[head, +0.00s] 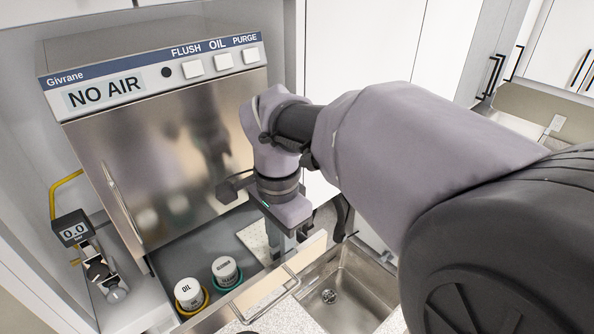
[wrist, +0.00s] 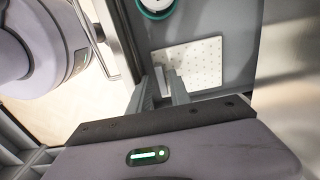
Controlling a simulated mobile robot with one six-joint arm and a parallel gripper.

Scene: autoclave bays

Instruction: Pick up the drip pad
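The drip pad (wrist: 195,63) is a flat white square with small dots, lying on the grey drawer floor. In the head view, its left part (head: 254,237) shows beside my gripper, which hides the rest. My gripper (head: 280,246) points down into the drawer at the pad's near edge. In the wrist view, my gripper's two grey fingers (wrist: 161,80) stand apart at the pad's left corner. A small pale upright piece (wrist: 165,77) shows between the fingertips; whether they touch it is unclear.
The pulled-out drawer (head: 185,252) also holds a white OIL container (head: 189,293) on a yellow ring and another container (head: 225,270) on a teal ring. The steel autoclave (head: 160,150) reads "NO AIR". A sink (head: 350,285) lies right of the drawer. A gauge (head: 74,231) reads 0.0.

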